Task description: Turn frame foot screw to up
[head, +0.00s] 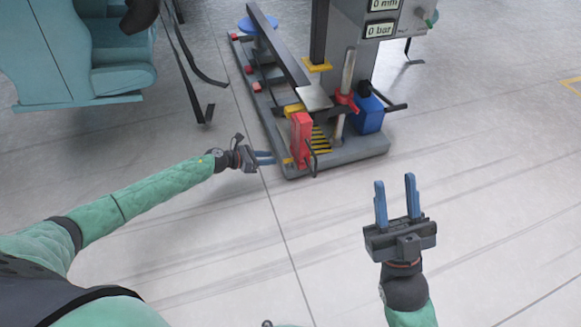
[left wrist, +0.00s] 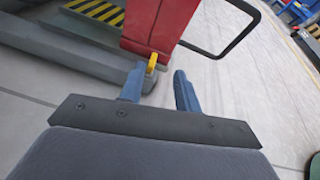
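A grey machine base frame (head: 350,152) stands on the floor, with an upright red block (head: 301,138) at its near end. In the left wrist view a small yellow part (left wrist: 152,63) sticks out at the lower edge of the red block (left wrist: 160,25). I cannot tell for sure that it is the foot screw. My left gripper (head: 273,157) is beside the frame's near left corner. In the left wrist view its fingers (left wrist: 159,80) are apart, with the yellow part just beyond and between their tips. My right gripper (head: 396,182) is open and empty above the floor.
A black curved handle (left wrist: 225,40) sticks out beside the red block. A blue box (head: 369,115) and a grey column (head: 345,30) stand on the frame. Teal seats (head: 110,60) are at the upper left. The near floor is clear.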

